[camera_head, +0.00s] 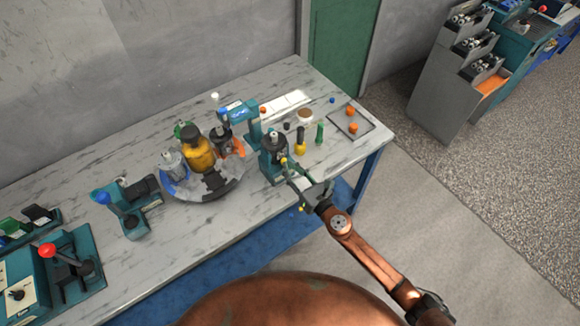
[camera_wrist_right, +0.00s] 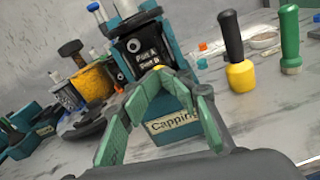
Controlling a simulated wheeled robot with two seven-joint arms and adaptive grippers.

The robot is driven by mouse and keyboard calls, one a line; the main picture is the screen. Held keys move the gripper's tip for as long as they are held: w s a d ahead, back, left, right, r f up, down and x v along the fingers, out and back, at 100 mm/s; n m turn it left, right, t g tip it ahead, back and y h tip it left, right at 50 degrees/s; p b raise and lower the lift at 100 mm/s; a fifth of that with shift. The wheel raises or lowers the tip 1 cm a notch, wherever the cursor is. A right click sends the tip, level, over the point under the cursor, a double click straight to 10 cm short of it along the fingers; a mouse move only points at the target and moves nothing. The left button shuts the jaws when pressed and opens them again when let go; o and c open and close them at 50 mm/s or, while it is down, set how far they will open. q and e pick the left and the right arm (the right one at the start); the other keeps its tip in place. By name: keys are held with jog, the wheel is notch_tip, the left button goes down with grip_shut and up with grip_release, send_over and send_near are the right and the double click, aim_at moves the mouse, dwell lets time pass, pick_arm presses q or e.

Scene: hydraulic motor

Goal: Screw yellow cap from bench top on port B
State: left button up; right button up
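The dark motor block with a port label stands in the teal "Capping" stand (camera_head: 272,167), which also shows in the wrist view (camera_wrist_right: 174,122). My right gripper (camera_wrist_right: 160,76) has its green fingers closed together at the tips around a small yellow cap (camera_wrist_right: 158,68). The cap is in front of the motor's labelled face (camera_wrist_right: 138,50); I cannot tell whether it touches a port. In the head view the right gripper (camera_head: 288,166) reaches the stand's front right side, with the yellow cap at its tips. The left gripper is not in view.
A yellow-and-black screwdriver (camera_head: 300,143) and a green one (camera_head: 320,133) stand right of the stand. A grey tray (camera_head: 370,126) holds orange parts. A round turntable (camera_head: 232,183) with a yellow canister (camera_head: 198,154) is to the left. The bench's front edge is close to my arm.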

jog(key=n, duration=0.3)
jog(key=n+p, duration=0.1)
jog(key=n, duration=0.3)
jog(key=n+p, duration=0.1)
jog(key=n, duration=0.2)
jog(key=shift+s+a+f, duration=0.1)
jog(key=shift+a+f, duration=0.05)
jog(key=shift+f, duration=0.1)
jog(key=shift+r+p, duration=0.3)
jog(key=shift+r, duration=0.1)
grip_shut()
jog(key=m+b, duration=0.1)
jog(key=m, duration=0.4)
jog(key=shift+r+m+b, duration=0.1)
jog(key=shift+m+b, duration=0.2)
jog(key=shift+b, duration=0.05)
